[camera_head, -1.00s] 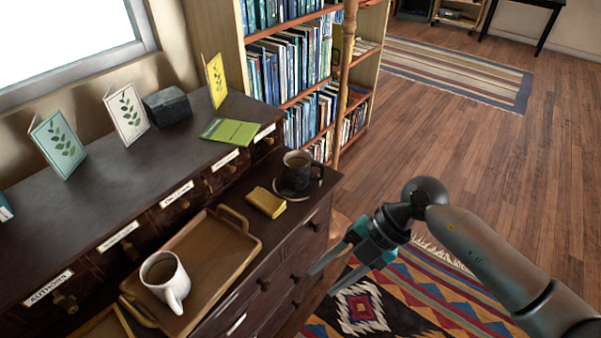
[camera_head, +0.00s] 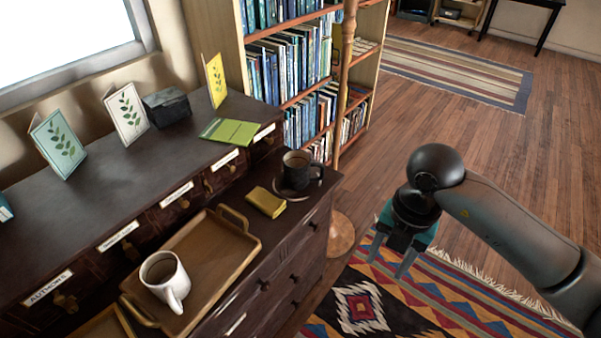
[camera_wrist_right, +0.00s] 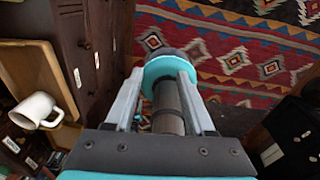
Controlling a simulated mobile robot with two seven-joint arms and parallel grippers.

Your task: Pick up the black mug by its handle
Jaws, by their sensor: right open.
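The black mug (camera_head: 297,172) stands upright on a dark saucer (camera_head: 284,192) near the right end of the dark cabinet top in the head view. It holds a brown drink, and its handle (camera_head: 317,173) points right. My right gripper (camera_head: 389,262) is open, with its fingers pointing down, to the right of the cabinet and apart from the mug. Its spread fingers also show in the right wrist view (camera_wrist_right: 162,85). I do not make out the black mug in the wrist view. My left gripper is not in view.
A wooden tray (camera_head: 226,254) with a white mug (camera_head: 165,279) lies left of the black mug. A small yellow book (camera_head: 266,202) lies just left of the saucer. A bookshelf with a wooden pole (camera_head: 346,75) stands behind. Open floor and a patterned rug (camera_head: 362,306) lie right.

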